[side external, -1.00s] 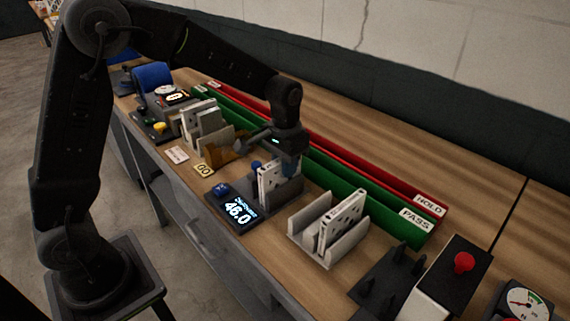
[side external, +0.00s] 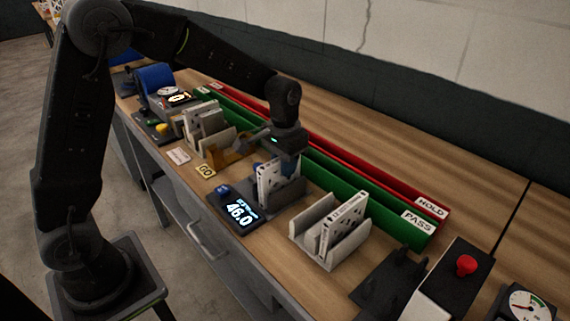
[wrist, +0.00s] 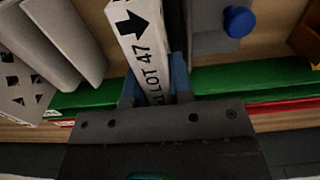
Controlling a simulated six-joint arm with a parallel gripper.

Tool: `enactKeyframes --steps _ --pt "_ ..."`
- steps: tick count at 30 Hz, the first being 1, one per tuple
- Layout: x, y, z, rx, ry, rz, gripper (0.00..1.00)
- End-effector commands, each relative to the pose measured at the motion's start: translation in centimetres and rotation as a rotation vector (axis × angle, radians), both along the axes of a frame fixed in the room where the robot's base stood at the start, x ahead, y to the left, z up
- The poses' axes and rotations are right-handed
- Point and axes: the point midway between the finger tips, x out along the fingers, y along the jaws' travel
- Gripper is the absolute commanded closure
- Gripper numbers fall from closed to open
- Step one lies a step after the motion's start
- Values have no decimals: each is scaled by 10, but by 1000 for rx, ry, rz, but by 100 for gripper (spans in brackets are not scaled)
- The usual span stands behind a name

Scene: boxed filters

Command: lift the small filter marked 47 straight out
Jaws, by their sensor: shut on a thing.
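The small filter (wrist: 147,50) is a thin white panel with a black arrow and "LOT 47" on its edge. In the wrist view it stands between the blue fingertips of my gripper (wrist: 153,90), which is shut on it. In the side view the filter (side external: 267,184) stands upright in a dark grey cradle (side external: 289,192), with my gripper (side external: 280,163) at its top from above. Whether its lower edge still touches the cradle floor is hidden. A lit display (side external: 240,211) in front of the cradle reads 46.0.
A pale grey rack (side external: 308,243) holding another white filter (side external: 342,224) stands to the right. Green PASS (side external: 375,212) and red HOLD (side external: 390,190) troughs run behind. A blue knob (wrist: 238,21) is close beside the cradle. More filters and a brown holder are on the left.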

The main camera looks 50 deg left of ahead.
Motion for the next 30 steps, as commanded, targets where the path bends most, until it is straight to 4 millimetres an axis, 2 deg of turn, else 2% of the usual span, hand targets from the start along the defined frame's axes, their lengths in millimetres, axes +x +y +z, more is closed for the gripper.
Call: enactKeyframes --steps 13,14,21,23,30 --pt "0 2 0 0 0 0 100" --pt "0 2 0 0 0 0 76" --pt "0 2 0 0 0 0 53" --pt "0 2 0 0 0 0 49" --pt "0 2 2 0 0 0 49"
